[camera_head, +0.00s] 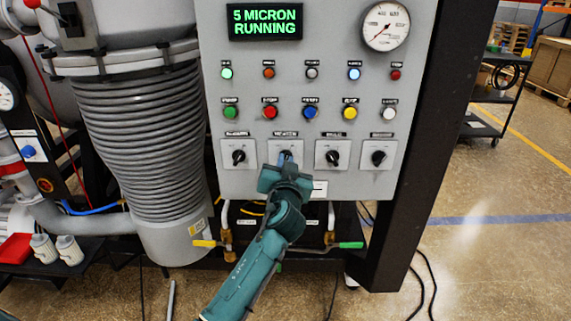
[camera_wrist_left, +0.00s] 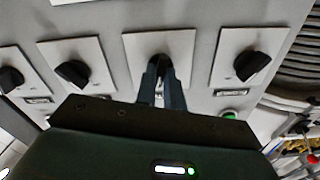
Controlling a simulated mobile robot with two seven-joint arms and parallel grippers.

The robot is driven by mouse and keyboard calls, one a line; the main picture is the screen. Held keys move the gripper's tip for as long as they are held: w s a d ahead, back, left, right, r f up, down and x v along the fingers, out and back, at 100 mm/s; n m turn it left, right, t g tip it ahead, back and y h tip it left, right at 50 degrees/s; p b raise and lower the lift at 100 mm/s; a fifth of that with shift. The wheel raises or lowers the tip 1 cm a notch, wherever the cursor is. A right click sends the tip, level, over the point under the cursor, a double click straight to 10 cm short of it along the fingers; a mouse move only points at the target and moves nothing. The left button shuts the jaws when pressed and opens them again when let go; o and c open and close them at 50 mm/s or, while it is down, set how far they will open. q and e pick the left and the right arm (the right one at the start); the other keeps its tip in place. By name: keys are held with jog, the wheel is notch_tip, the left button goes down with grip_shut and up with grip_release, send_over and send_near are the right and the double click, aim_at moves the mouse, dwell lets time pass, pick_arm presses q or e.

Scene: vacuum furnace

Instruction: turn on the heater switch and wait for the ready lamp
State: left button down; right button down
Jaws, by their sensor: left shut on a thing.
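My left gripper (camera_head: 285,161) is at the second rotary switch from the left in the bottom row of the grey control panel (camera_head: 330,190). In the left wrist view my gripper's fingers (camera_wrist_left: 161,82) are closed around the black knob of this switch (camera_wrist_left: 160,62), which they mostly hide. Its label is too small to read surely. Above are two rows of small round lamps or buttons. My right gripper is not in view.
The display (camera_head: 265,21) reads "5 MICRON RUNNING". A round gauge (camera_head: 386,26) is beside it. Other black knobs (camera_head: 238,157) flank the held switch closely. A ribbed grey column (camera_head: 140,130) stands left. Yellow (camera_head: 205,243) and green (camera_head: 350,245) valve handles are below the panel.

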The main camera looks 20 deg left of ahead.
pick_arm(q)
jog(key=shift+m, duration=1.3)
jog(key=c, duration=1.5)
grip_release()
jog(key=shift+f, duration=0.1)
